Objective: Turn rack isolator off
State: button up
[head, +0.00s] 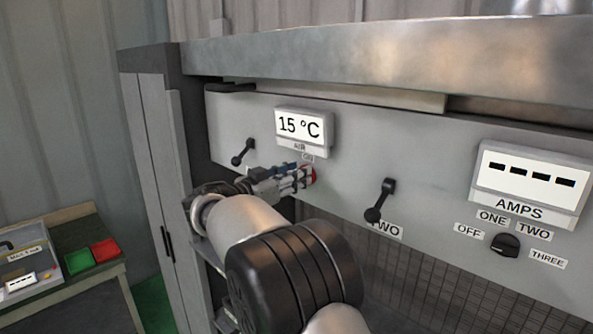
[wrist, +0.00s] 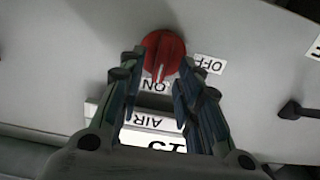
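A round red knob (wrist: 165,48) is on the grey panel, with a white mark pointing at the "ON" label (wrist: 155,86). An "OFF" label (wrist: 209,65) is beside it in the upside-down wrist view. In the head view only part of the red knob (head: 312,175) shows behind my fingers. My gripper (wrist: 163,62) is open, with one finger on each side of the knob. Its fingertips reach the knob's edges; I cannot tell whether they touch it. My gripper (head: 298,180) is just under the "15 °C" air display (head: 299,126) in the head view.
A black lever switch (head: 243,152) is left of my gripper and another, labelled "TWO", (head: 380,200) is to the right. Farther right are an amps display (head: 527,182) and a black selector knob (head: 505,244). A metal ledge (head: 400,60) overhangs the panel.

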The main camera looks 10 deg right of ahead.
jog(key=shift+w+d, duration=0.15)
jog(key=shift+d, duration=0.15)
jog(key=shift+c, duration=0.3)
grip_shut()
